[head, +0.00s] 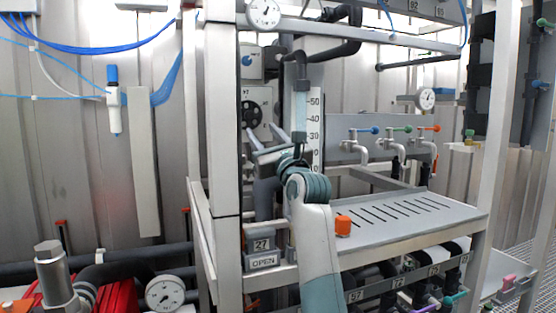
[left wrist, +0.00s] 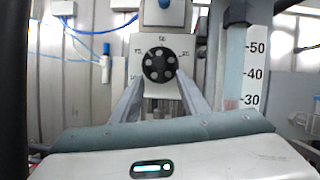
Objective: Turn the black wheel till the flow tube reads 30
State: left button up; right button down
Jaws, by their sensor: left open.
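The black wheel (head: 250,113) is round with several holes and sits on a white dial plate marked with numbers; it also shows in the left wrist view (left wrist: 159,66), near the middle. The flow tube (head: 301,102) stands to its right beside a scale with 50, 40 and 30. In the left wrist view the tube (left wrist: 235,70) shows a faint reddish patch near the 30 mark; I cannot read it exactly. My left gripper (head: 263,136) is open and empty, its fingers (left wrist: 158,82) pointing at the wheel, one low on each side. I cannot tell whether they touch it. My right gripper is not seen.
A grey slotted shelf (head: 440,205) with an orange block (head: 343,226) lies at right of my arm. Taps with coloured handles (head: 374,130) stand behind it. A white frame post (head: 222,120) rises left of the wheel. A pressure gauge (head: 263,13) is above.

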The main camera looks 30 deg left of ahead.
pick_arm(q)
jog(key=b+v, duration=0.2)
jog(key=v, duration=0.7)
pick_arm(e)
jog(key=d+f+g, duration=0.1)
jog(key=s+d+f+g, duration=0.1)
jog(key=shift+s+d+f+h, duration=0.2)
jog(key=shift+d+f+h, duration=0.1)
pick_arm(q)
jog(key=shift+d, duration=0.15)
